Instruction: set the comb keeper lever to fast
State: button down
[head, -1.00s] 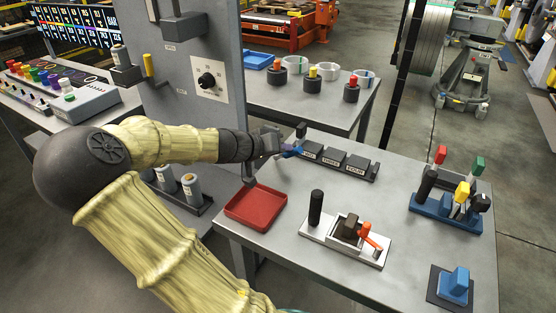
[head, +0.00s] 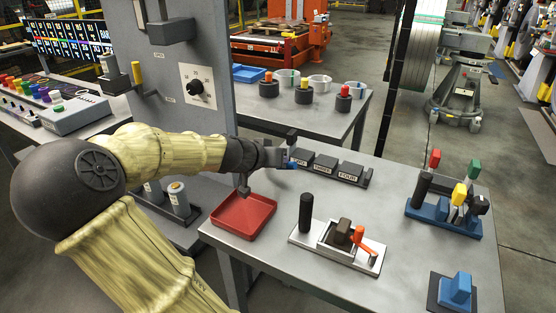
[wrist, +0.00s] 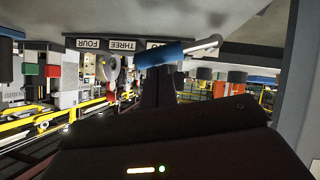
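No label reading comb keeper or fast is legible. A pale metal plate (head: 316,257) on the near table carries an orange lever (head: 362,240), a dark brown block (head: 341,231) and a black post (head: 306,212). My gripper (head: 286,158) is at the left end of a dark rack of labelled blocks (head: 325,165), away from that plate. In the wrist view a blue cylinder with a bright metal rod (wrist: 158,53) lies across the tips of my dark fingers (wrist: 160,88). Whether they grip it is hidden. THREE and FOUR show upside down there.
A red tray (head: 243,222) lies below my forearm. A blue base (head: 440,222) with coloured levers and a blue block (head: 457,288) stand at the right. A grey panel with a dial (head: 196,88) rises behind my arm. The table between these fixtures is clear.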

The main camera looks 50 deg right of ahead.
jog(key=shift+a+f, duration=0.1)
jog(key=w+d+r+p+v, duration=0.1)
jog(key=p+v, duration=0.5)
jog(key=v, duration=0.6)
jog(key=shift+w+r, duration=0.15)
jog(key=shift+r, duration=0.7)
jog(key=shift+a, duration=0.1)
